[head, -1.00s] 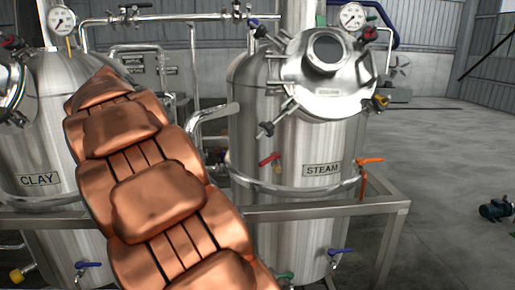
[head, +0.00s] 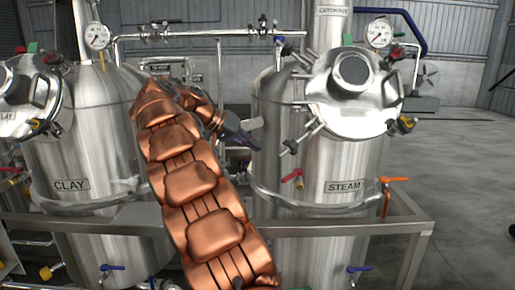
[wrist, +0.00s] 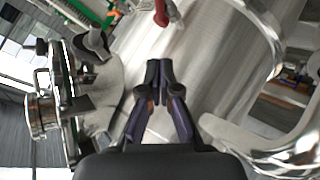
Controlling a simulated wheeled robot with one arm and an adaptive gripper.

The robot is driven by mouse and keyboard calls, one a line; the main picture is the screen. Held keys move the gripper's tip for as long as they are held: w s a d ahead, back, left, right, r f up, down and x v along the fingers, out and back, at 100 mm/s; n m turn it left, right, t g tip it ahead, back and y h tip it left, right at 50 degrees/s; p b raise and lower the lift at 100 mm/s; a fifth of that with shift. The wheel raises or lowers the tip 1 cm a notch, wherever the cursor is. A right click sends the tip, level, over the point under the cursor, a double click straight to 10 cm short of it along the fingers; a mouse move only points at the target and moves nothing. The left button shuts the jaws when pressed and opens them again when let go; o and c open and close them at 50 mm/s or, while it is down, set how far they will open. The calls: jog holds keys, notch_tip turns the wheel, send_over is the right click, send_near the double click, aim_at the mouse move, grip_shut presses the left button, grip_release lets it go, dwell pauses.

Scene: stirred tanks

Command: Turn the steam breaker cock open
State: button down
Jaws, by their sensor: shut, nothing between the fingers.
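The steel STEAM tank (head: 330,165) stands right of centre in the head view, with its label (head: 346,186) on the front. A red lever cock (head: 292,179) is on its lower left wall. An orange lever (head: 397,181) is at its right side. No cock carries a readable breaker label, so I cannot tell which one it is. My gripper (head: 254,139) is shut and empty at the tank's upper left, above the red lever. In the wrist view my gripper (wrist: 159,68) points along the tank wall, with a red handle (wrist: 161,14) beyond the tips, apart from them.
The CLAY tank (head: 90,165) stands at left. A steel frame rail (head: 330,228) crosses in front of both tanks. The STEAM tank's round hatch (head: 354,72) and its clamp knobs jut out near my gripper. Open floor (head: 465,190) lies at right.

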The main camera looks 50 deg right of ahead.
aim_at(290, 176)
jog(key=s+a+f+p+x, duration=0.1)
jog(key=p+x, duration=0.3)
jog(key=x, duration=0.7)
jog(key=shift+a+f, duration=0.35)
jog(key=shift+f, duration=0.05)
jog(key=shift+s+f, duration=0.1)
jog(key=shift+s, duration=0.05)
